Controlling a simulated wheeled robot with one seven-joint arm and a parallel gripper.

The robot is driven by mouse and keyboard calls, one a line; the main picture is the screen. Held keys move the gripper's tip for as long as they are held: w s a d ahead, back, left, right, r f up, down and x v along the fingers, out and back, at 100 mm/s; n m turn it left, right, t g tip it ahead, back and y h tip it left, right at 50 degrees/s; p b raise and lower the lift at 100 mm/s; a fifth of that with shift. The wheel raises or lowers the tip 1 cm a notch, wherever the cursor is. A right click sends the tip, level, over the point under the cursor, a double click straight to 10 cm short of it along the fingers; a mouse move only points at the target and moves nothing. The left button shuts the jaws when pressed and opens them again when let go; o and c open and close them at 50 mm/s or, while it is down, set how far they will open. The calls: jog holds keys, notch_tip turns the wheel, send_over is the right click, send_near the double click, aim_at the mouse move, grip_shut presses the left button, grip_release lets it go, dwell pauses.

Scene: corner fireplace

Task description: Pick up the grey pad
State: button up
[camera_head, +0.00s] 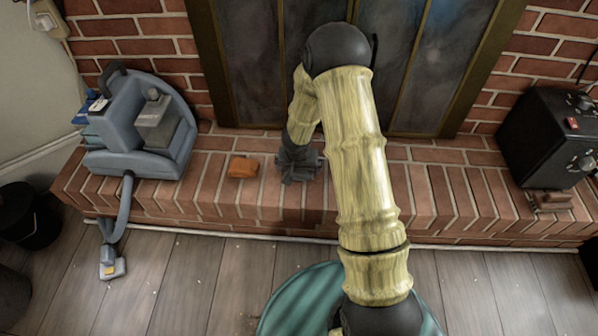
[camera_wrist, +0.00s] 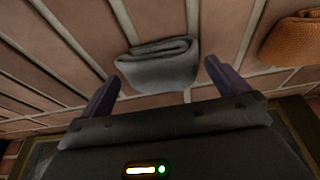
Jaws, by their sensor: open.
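The grey pad (camera_wrist: 160,66) is a folded grey cloth-like piece lying on the brick hearth in the wrist view. My gripper (camera_wrist: 160,80) is open, with one finger on each side of the pad's near edge and visible room at both sides. The pad looks apart from both fingers. In the head view my gripper (camera_head: 298,172) points down over the hearth. It largely hides the pad there, and I cannot clearly tell the pad from the gripper in that view.
An orange folded piece (camera_head: 242,167) lies left of my gripper on the brick hearth (camera_head: 420,200); it also shows in the wrist view (camera_wrist: 295,40). A blue-grey machine with a hose (camera_head: 150,130) stands at the left. A black box (camera_head: 547,137) stands at the right. Fireplace doors rise behind.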

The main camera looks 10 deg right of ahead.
dwell(0.3)
jog(key=c, duration=0.9)
jog(key=shift+o, duration=0.2)
jog(key=shift+r, duration=0.1)
notch_tip(320, 180, up, 10)
jog(key=p, duration=0.7)
jog(key=o, duration=0.4)
jog(key=shift+c, duration=1.2)
jog(key=s+r+n+y+p, duration=0.1)
jog(key=s+r+n+p, duration=0.2)
jog(key=r+p, duration=0.8)
notch_tip(320, 180, up, 2)
jog(key=shift+s+r+n+p, duration=0.25)
jog(key=shift+s+n+p, duration=0.15)
jog(key=shift+s, duration=0.25)
